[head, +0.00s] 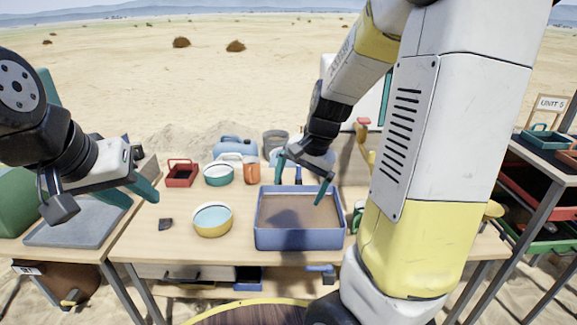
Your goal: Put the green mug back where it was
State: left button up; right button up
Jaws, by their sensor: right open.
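A small green object (357,216), which may be the green mug, stands on the table just right of the blue sand tray (300,238). My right arm hides part of it, so I cannot tell its full shape. My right gripper (302,179) is open and empty above the back part of the tray, with its teal fingertips apart. My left gripper (97,202) is at the left, above the grey mat, with its teal fingers spread and nothing seen between them.
A yellow bowl (212,220) and a dark shard (165,224) lie left of the tray. Behind are a red basket (181,174), a teal pot (219,175) and an orange mug (251,173). A rack with trays (546,139) stands at the right.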

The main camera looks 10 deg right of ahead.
jog(key=s+a+r+n+t, duration=0.3)
jog(key=s+r+n, duration=0.5)
jog(key=s+r, duration=0.5)
jog(key=shift+s+a, duration=0.35)
jog(key=shift+s, duration=0.45)
jog(key=shift+r, duration=0.1)
